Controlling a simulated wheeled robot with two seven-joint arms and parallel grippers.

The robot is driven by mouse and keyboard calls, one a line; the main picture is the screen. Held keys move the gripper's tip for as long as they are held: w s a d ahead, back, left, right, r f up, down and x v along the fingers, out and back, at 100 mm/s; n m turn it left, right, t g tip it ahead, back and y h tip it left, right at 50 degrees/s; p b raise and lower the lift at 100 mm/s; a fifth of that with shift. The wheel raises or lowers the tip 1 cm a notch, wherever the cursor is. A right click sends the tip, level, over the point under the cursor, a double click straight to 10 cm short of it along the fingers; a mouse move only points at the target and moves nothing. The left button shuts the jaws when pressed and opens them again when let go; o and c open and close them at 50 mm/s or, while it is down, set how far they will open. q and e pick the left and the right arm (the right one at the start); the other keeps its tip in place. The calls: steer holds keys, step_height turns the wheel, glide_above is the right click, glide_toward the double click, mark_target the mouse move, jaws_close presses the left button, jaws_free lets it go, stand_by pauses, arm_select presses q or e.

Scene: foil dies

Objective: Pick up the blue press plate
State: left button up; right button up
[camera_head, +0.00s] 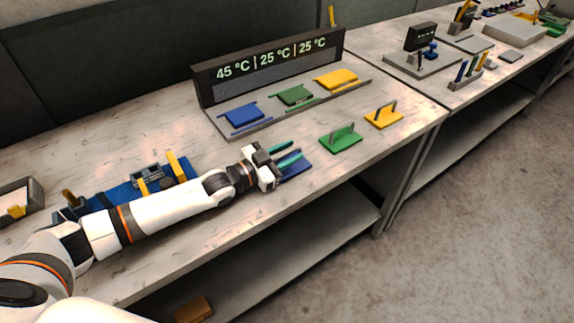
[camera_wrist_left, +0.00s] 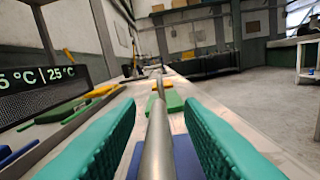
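The blue press plate (camera_head: 296,169) lies flat on the near part of the bench, partly hidden by my left gripper (camera_head: 294,150). In the left wrist view, a grey bar handle (camera_wrist_left: 156,150) rises in front of the blue plate (camera_wrist_left: 184,155). My left gripper (camera_wrist_left: 159,112) has its teal fingers apart, one on each side of the handle. Gaps show on both sides, so neither finger appears to touch it. My right gripper is not in view.
A green plate (camera_head: 341,142) and a yellow plate (camera_head: 384,118) with handles lie to the right. Behind stands a temperature display (camera_head: 270,66) with blue, green and yellow pads before it. A blue fixture (camera_head: 125,196) sits left, near my forearm.

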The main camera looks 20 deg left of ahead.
arm_select(q)
steer(key=c, duration=0.6)
jaws_close()
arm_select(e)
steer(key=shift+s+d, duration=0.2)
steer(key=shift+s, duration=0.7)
arm_select(q)
steer(key=shift+r, duration=0.15)
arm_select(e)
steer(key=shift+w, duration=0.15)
